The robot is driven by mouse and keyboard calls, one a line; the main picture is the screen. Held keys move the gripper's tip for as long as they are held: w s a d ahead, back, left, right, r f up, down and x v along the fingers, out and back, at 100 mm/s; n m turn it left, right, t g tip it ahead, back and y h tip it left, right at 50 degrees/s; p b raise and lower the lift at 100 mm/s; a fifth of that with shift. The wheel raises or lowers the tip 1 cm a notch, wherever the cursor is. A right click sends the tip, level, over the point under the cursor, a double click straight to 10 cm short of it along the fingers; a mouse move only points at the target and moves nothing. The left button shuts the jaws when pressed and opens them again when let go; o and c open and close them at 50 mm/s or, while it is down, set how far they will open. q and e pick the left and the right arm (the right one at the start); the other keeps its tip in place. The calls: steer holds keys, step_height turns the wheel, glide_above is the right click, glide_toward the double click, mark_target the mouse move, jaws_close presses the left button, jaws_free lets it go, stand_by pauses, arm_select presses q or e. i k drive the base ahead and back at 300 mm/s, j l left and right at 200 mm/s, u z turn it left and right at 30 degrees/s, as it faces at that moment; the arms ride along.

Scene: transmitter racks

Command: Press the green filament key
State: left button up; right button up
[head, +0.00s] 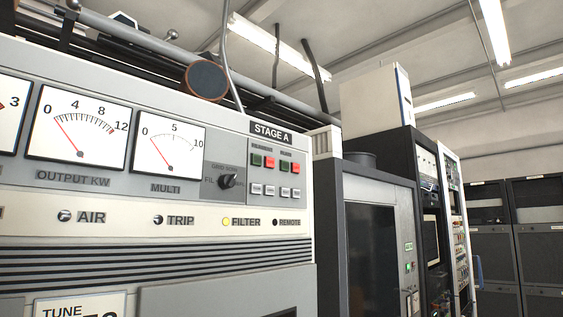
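The STAGE A panel is at the left and middle of the head view, on a light grey cabinet (290,220). It carries two pairs of keys, each with a green key on the left and a red key on the right. The left pair has a green key (257,160) and a red key (269,163). The right pair has a green key (285,166) and a red key (296,168). The small labels above the pairs are too blurred to read surely, so I cannot tell which green key is the filament one. Neither gripper is in view.
Left of the keys is a black rotary knob (228,181); below them are several small pale buttons. The MULTI meter (170,145) is further left. The FILTER lamp (226,222) is yellow. A dark cabinet (370,240) and equipment racks stand to the right.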

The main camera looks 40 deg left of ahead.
mark_target(257, 160)
steer(key=l+u, duration=0.1)
steer(key=u, duration=1.4)
steer(key=k+j, duration=0.05)
